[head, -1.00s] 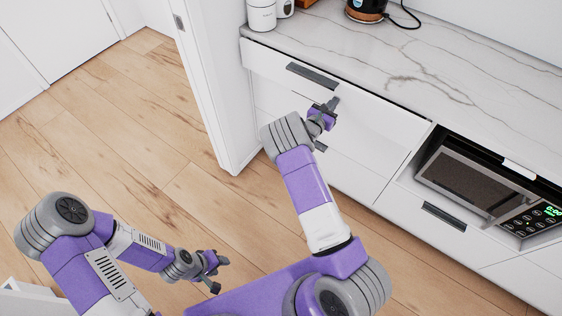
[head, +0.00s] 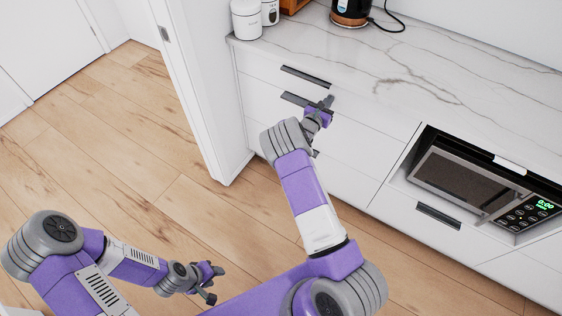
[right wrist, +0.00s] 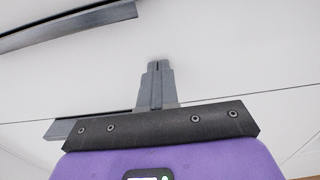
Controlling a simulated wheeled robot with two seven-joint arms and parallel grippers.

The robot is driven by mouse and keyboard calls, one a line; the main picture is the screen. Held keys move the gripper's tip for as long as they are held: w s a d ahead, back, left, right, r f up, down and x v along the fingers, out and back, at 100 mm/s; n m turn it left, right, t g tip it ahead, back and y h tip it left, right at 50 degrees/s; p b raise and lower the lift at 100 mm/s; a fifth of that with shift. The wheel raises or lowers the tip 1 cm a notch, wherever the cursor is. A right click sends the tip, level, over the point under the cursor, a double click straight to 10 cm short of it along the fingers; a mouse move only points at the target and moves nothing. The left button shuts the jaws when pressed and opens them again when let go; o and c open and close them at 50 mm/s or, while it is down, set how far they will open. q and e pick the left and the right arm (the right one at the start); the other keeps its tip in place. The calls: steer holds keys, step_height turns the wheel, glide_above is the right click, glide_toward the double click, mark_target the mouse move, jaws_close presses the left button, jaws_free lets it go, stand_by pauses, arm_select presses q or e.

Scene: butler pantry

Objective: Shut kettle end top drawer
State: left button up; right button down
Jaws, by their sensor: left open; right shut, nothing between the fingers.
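The top drawer (head: 262,66) under the kettle end of the counter looks flush with the fronts below it in the head view. Its dark bar handle (head: 306,77) also shows at the upper left of the right wrist view (right wrist: 70,24). My right gripper (head: 328,101) is shut and empty, its fingertips at the white front just right of and below that handle. In the right wrist view the fingertips (right wrist: 157,65) point at the top drawer's front; whether they touch it I cannot tell. My left gripper (head: 216,283) is open and empty above the floor at the lower left.
The kettle (head: 350,12) stands at the back of the marble counter (head: 440,70), near white canisters (head: 246,18). A second drawer handle (head: 300,101) lies below the top one. A microwave (head: 465,187) sits in a niche at right. A white wall end (head: 205,110) stands left of the drawers.

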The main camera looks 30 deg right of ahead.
steer(key=p+v, duration=0.4)
steer(key=v, duration=1)
